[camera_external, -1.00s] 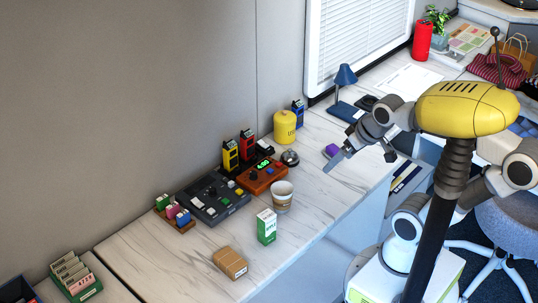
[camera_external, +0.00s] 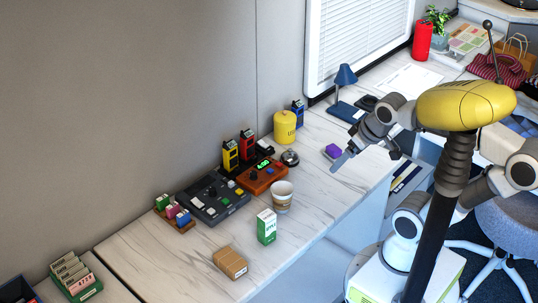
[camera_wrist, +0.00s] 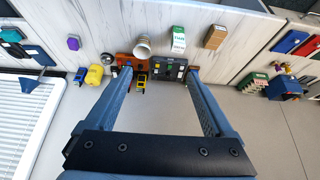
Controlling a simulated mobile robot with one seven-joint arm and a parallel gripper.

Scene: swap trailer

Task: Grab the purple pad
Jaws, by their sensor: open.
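The gap between the fingers is hard to see there.
A yellow canister (camera_external: 285,127), a bell (camera_external: 290,158), an orange device (camera_external: 262,177) and a paper cup (camera_external: 282,197) stand left of the pad. A blue lamp (camera_external: 345,77) stands behind. The counter immediately around the pad is mostly clear.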

